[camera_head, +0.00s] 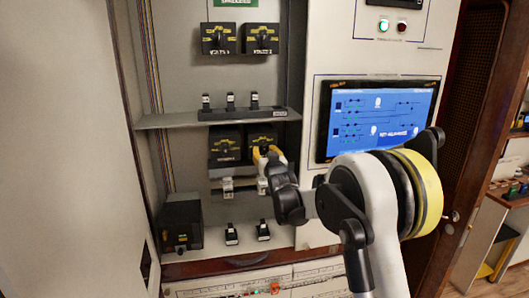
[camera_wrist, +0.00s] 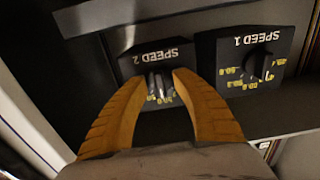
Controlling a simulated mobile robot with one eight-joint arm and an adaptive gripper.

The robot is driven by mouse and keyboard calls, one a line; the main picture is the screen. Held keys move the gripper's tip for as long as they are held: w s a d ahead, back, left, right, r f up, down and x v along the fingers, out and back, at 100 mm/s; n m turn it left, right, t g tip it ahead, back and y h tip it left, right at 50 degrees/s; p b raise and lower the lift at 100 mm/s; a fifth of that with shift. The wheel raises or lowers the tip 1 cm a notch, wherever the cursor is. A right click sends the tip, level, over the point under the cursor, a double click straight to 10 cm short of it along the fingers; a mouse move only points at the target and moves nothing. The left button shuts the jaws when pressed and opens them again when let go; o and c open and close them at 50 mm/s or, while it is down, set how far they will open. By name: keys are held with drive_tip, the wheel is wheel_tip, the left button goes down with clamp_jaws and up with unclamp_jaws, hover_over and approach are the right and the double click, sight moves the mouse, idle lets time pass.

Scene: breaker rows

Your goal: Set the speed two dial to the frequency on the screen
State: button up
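The speed two dial (camera_wrist: 158,84) sits on a black box labelled SPEED 2, upside down in the wrist view, with yellow numbers partly hidden. In the head view its box (camera_head: 259,135) is the right one of a pair on the middle shelf, partly covered by my gripper. My gripper (camera_wrist: 160,78) has its two yellow fingers on either side of the dial's knob, with a gap between the tips. Contact with the knob is not clear. The blue screen (camera_head: 378,113) shows a line diagram and white text too small to read.
The SPEED 1 box (camera_wrist: 253,62) stands close beside, with its black knob. Voltage boxes (camera_head: 219,38) sit above, and small switches (camera_head: 231,100) line the shelf between. A larger black box (camera_head: 181,223) is at lower left. The cabinet wall bounds the left side.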

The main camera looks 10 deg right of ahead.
clamp_jaws()
drive_tip(key=shift+n, duration=0.3)
drive_tip(key=n+b, duration=0.1)
drive_tip(key=n, duration=0.1)
drive_tip(key=shift+n, duration=0.4)
drive_tip(key=shift+n+b, duration=0.85)
drive_tip(key=shift+n, duration=1.35)
unclamp_jaws()
